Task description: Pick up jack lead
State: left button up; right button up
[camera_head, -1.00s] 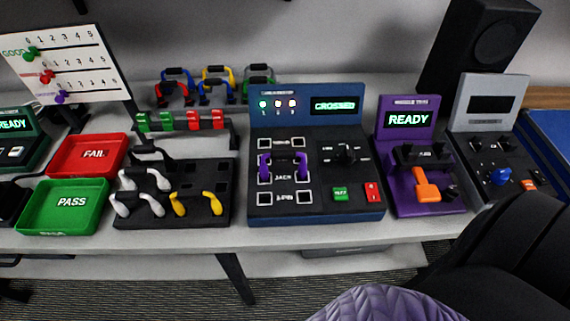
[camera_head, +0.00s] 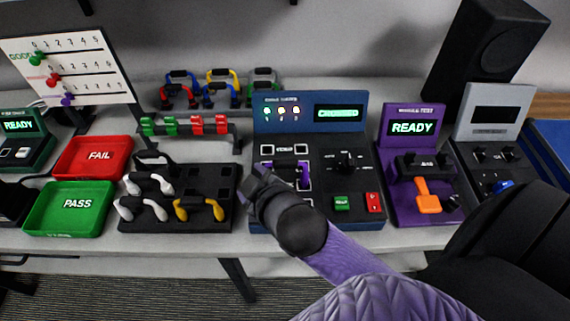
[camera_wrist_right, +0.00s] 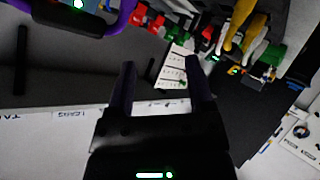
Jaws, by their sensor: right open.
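The purple jack lead (camera_head: 304,173) sits on the black and blue cable tester (camera_head: 312,114), at the row that was labelled JACK. My right gripper hides part of the lead in the head view. My right gripper (camera_head: 256,178) is over the front left of the tester, close to the lead. In the right wrist view my right gripper (camera_wrist_right: 161,63) is open with nothing between its fingers. A purple curved piece (camera_wrist_right: 122,15), which looks like the lead, shows at the upper left there, outside the fingers. My left gripper is not in view.
A black rack (camera_head: 220,187) with white and yellow leads stands left of the tester. The green PASS tray (camera_head: 36,211) and red FAIL tray (camera_head: 61,163) lie further left. A purple READY tester (camera_head: 405,208) stands to the right. Several coloured leads hang behind.

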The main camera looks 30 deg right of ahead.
jog(key=w+a+r+n+t+y, duration=0.3)
jog(key=r+n, duration=0.1)
jog(key=r, duration=0.2)
jog(key=w+a+r+n+t+y, duration=0.3)
jog(key=r+n, duration=0.1)
jog(key=r, duration=0.2)
jog(key=s+a+r+n+g+y, duration=0.2)
jog(key=a+r+n+g+y, duration=0.25)
jog(key=n, duration=0.55)
jog(key=s+a+r+n+g+y, duration=0.15)
jog(key=a+n+g+y, duration=0.3)
jog(key=n+y, duration=0.5)
jog(key=n+g+h, duration=0.9)
jog(key=n+h, duration=0.5)
jog(key=h, duration=0.6)
send_over(285, 161)
jog(key=d, duration=0.1)
jog(key=shift+m, duration=0.25)
jog(key=f, duration=1.1)
jog(key=shift+d+f, duration=0.2)
jog(key=f, duration=0.6)
jog(key=a+f+b, duration=0.1)
jog(key=f, duration=0.2)
jog(key=shift+a, duration=0.1)
jog(key=shift+r, duration=0.1)
grip_shut()
